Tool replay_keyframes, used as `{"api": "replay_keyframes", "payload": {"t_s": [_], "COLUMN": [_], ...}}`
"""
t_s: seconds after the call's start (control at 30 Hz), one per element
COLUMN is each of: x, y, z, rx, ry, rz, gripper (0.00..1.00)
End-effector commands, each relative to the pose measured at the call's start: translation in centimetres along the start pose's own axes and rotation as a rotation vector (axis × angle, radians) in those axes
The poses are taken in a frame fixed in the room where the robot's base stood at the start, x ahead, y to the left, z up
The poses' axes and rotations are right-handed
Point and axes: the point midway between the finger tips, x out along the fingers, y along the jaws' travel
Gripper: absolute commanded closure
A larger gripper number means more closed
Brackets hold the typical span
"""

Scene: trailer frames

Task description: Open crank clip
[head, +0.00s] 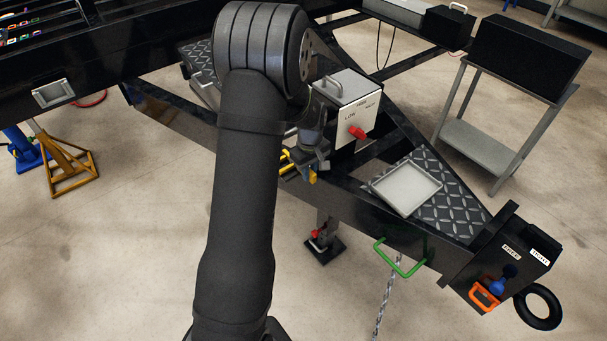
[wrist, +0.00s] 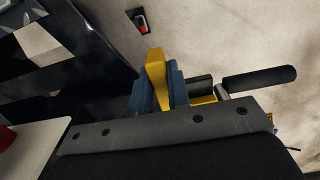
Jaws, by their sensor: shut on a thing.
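The yellow clip (wrist: 156,68) stands up between the two blue-grey fingers of my gripper (wrist: 157,88) in the wrist view. The fingers are closed against it from both sides. A crank handle with a black grip (wrist: 260,78) lies just right of the clip, beside another yellow part (wrist: 203,100). In the head view my gripper (head: 311,168) is at the trailer's dark side rail, below the white gearbox. Some yellow (head: 286,157) shows beside the fingers there. My arm and fingers hide much of the clip and crank, so whether the clip is open cannot be told.
The white box (head: 344,108) with a red knob (head: 358,133) stands close behind my gripper. A grey tray (head: 406,188) lies on the tread plate to the right. A green handle (head: 400,260) hangs below the rail. Open floor lies in front.

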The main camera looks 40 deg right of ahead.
Motion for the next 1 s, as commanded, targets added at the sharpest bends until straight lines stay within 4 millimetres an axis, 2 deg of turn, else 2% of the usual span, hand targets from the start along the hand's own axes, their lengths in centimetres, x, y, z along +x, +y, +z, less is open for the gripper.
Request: {"api": "replay_keyframes", "payload": {"t_s": [0.13, 0.17, 0.27, 0.53, 0.67, 0.77, 1.0], "x": [-0.1, -0.1, -0.1, -0.1, -0.9, -2.5, -8.2], "y": [0.0, 0.0, 0.0, -0.1, 0.0, 0.0, 0.0], "z": [-0.1, -0.1, -0.1, 0.0, -0.1, -0.1, -0.1], "rx": [0.0, 0.0, 0.0, 0.0, 0.0, 0.0, 0.0], "ry": [0.002, 0.002, 0.002, 0.001, 0.002, 0.003, 0.004], "rz": [0.001, 0.001, 0.001, 0.0, 0.002, 0.004, 0.004], "gripper": [1.0, 0.8, 0.62, 0.62, 0.62, 0.62, 0.62]}}
